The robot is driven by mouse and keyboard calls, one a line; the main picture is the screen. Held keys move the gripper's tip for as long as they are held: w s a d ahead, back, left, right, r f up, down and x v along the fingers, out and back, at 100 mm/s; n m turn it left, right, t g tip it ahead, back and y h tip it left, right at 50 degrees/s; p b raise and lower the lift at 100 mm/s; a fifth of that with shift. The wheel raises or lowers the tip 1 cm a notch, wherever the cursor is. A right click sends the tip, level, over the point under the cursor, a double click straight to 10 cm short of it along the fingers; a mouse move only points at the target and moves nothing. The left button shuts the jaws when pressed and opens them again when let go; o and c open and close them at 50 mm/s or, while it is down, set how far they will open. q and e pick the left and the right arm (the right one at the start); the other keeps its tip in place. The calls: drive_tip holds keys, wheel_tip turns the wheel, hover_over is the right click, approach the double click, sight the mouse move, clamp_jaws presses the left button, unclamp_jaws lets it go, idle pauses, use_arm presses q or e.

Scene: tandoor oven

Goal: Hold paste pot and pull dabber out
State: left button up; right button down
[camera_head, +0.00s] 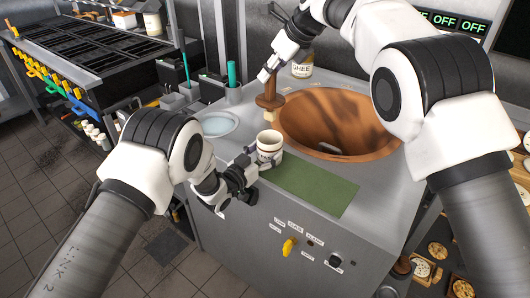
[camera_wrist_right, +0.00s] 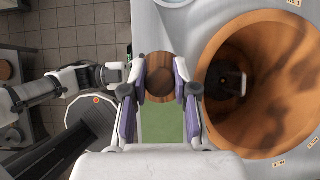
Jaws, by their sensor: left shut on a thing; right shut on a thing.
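The paste pot (camera_head: 269,142) is a small white cup with dark bands, upright at the counter's edge beside the green mat. My left gripper (camera_head: 254,160) is shut on its side. The dabber (camera_head: 270,98) has a brown wooden handle with a wide collar and a pale tip. My right gripper (camera_head: 267,79) is shut on its handle and holds it nearly upright over the pot. The pale tip shows above the pot's rim, with a small gap. In the right wrist view the dabber's round wooden top (camera_wrist_right: 160,74) sits between the fingers and hides the pot.
The open copper-coloured tandoor mouth (camera_head: 338,117) lies just right of the pot. A green mat (camera_head: 316,188) lies in front. A pale round dish (camera_head: 218,124) is at the left, and a ghee jar (camera_head: 303,65) stands behind the dabber.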

use_arm(q)
drive_tip(key=o, duration=1.3)
drive_tip(key=v, duration=1.2)
drive_tip(key=shift+f, duration=0.1)
use_arm(e)
drive_tip(key=shift+f, duration=0.15)
